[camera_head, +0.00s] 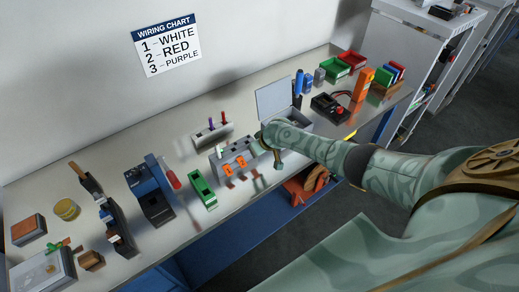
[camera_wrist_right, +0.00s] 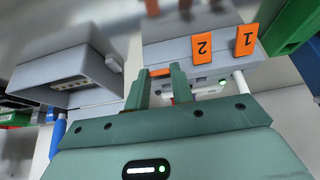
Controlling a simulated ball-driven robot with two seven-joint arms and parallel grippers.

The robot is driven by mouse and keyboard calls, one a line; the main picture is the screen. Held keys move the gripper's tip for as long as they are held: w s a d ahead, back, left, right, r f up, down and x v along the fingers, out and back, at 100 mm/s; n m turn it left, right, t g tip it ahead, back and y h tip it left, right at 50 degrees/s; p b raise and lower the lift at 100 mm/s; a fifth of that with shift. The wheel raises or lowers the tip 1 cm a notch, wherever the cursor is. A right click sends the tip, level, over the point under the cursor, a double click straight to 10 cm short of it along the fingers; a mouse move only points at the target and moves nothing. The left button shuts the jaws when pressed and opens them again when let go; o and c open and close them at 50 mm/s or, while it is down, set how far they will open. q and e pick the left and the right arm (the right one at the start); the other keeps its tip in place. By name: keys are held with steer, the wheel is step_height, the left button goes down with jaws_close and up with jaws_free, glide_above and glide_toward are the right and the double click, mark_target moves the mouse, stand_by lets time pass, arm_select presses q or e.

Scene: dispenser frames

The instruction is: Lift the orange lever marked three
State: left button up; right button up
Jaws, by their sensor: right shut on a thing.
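The grey dispenser (camera_head: 218,161) stands on the bench with orange levers along its front. In the right wrist view, the lever marked 1 (camera_wrist_right: 248,39) and the lever marked 2 (camera_wrist_right: 202,48) hang side by side, free of the gripper. A third orange piece (camera_wrist_right: 160,72), the lever at the end of the row, shows between the fingers of my right gripper (camera_wrist_right: 160,88). Its number is hidden. The gripper is shut on it at the dispenser's front. My right arm hides part of the dispenser in the head view. My left gripper is not in view.
A grey box with a raised lid (camera_head: 273,97) stands just beyond my right gripper. A green holder (camera_head: 201,188) stands left of the dispenser. A wiring chart (camera_head: 167,44) hangs on the wall. Tools and bins line both ends of the bench.

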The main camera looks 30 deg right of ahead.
stand_by(0.3)
steer(key=o, duration=1)
steer(key=p+v, duration=0.6)
steer(key=v, duration=1)
steer(key=shift+a+r+p, duration=0.1)
steer(key=shift+p, duration=0.3)
